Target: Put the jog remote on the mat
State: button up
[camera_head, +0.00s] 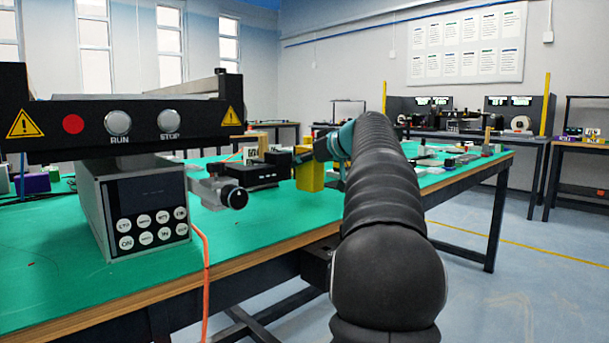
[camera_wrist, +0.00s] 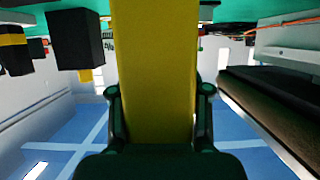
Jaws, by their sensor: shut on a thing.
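The jog remote, seen as a yellow upright box (camera_head: 310,175), hangs at my gripper above the green tabletop in the head view. In the wrist view the yellow body (camera_wrist: 156,70) fills the middle, between the two dark fingers. My gripper (camera_wrist: 158,95) is shut on it. In the head view my arm hides part of the gripper, whose teal part shows beside the yellow box. I cannot make out a separate mat; the table has a green surface (camera_head: 265,225).
A grey control box (camera_head: 145,195) with round buttons stands at the left under a black panel (camera_head: 60,130) with RUN and STOP buttons. A black device (camera_head: 250,175) is just left of the yellow box. Small items lie at the table's right; bare green lies in front.

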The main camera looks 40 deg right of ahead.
jog(key=shift+f, duration=1.25)
jog(key=shift+f+b, duration=0.2)
jog(key=shift+b, duration=0.15)
jog(key=o, duration=1.3)
jog(key=shift+r, duration=0.15)
jog(key=shift+s+r, duration=0.15)
jog(key=a+v, duration=0.1)
jog(key=v, duration=1)
jog(key=shift+s+d+p, duration=0.3)
jog(key=shift+s+d, duration=0.05)
jog(key=shift+d, duration=0.15)
